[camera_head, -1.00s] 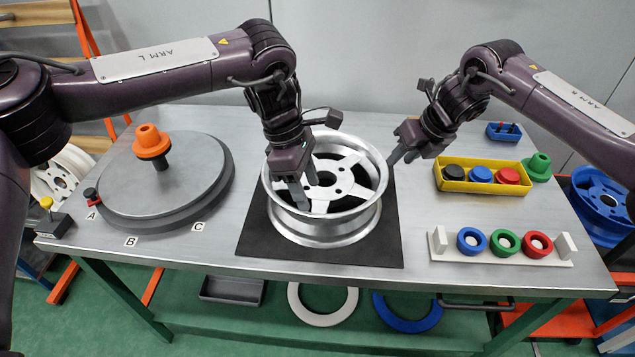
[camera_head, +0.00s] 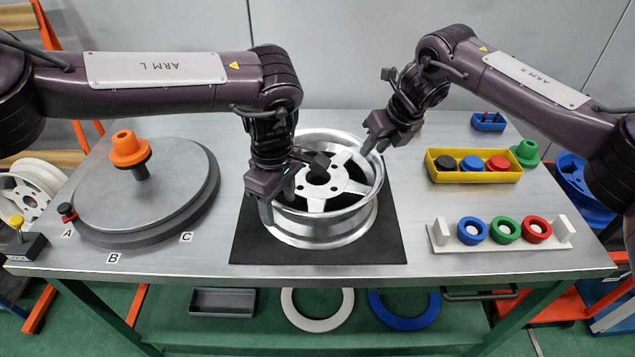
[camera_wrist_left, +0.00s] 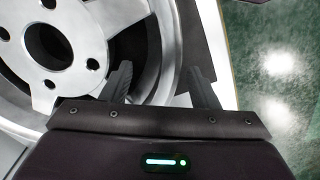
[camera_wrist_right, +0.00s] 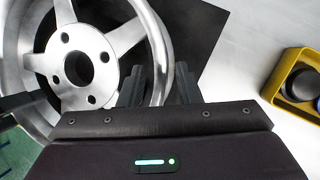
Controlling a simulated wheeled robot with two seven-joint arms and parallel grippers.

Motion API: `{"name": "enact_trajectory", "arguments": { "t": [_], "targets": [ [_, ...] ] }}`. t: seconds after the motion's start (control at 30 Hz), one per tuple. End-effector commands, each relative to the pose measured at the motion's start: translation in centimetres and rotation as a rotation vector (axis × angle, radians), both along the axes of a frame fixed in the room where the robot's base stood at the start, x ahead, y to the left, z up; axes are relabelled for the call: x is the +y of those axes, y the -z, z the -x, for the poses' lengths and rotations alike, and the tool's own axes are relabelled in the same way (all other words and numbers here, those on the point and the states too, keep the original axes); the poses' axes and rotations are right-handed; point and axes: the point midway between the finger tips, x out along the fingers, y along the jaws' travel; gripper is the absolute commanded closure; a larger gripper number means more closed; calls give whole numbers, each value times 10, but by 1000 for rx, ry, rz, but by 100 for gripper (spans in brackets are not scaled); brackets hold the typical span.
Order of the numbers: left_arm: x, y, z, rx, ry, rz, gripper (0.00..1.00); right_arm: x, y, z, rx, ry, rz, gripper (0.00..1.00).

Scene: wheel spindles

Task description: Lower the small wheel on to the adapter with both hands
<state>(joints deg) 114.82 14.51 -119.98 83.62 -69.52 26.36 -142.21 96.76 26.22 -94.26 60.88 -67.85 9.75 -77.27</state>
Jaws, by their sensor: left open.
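The small silver spoked wheel (camera_head: 325,228) lies flat on a black mat in the middle of the table. An orange conical piece (camera_head: 130,148), perhaps the adapter, sits on a post above the grey round plate at the left. My left gripper (camera_head: 278,205) is open at the wheel's left front rim; in the left wrist view its fingers (camera_wrist_left: 160,85) stand either side of the rim. My right gripper (camera_head: 372,145) is at the wheel's right back rim. In the right wrist view its fingers (camera_wrist_right: 158,85) flank the rim more closely; whether they grip it is unclear.
A yellow bin (camera_head: 475,178) with coloured pieces, a green cone (camera_head: 525,153) and a white rack (camera_head: 500,243) with rings stand at the right. The grey round plate (camera_head: 100,190) takes up the table's left. A small blue tray (camera_head: 488,122) stands at the back.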

Motion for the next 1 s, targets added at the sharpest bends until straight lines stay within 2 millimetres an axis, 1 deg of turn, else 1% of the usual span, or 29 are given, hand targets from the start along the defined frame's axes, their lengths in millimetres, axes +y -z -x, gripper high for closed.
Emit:
{"name": "enact_trajectory", "arguments": {
  "t": [0.03,0.1,0.2,0.3,0.43,0.67,0.77,0.9,0.93,1.0],
  "targets": [
    [0,9,1,4,0,0,45,3,9,-2,3,-2,1,69],
    [0,20,1,2,0,0,45,6,18,-5,1,-1,1,69],
    [0,32,1,2,0,0,45,9,30,-9,2,0,1,69],
    [-1,40,0,1,0,0,45,12,37,-11,0,-1,0,69],
    [-1,44,0,0,0,1,45,13,41,-13,1,-1,1,69],
    [-1,45,0,0,0,1,45,13,41,-13,0,0,0,69],
    [-1,45,0,0,0,1,56,13,41,-13,0,0,0,80],
    [-1,45,0,0,0,1,74,13,41,-13,0,0,1,98],
    [-1,45,0,0,-1,1,78,13,41,-13,0,0,1,100],
    [-1,45,0,0,-1,1,87,13,41,-13,-1,1,0,100]
  ]
}}
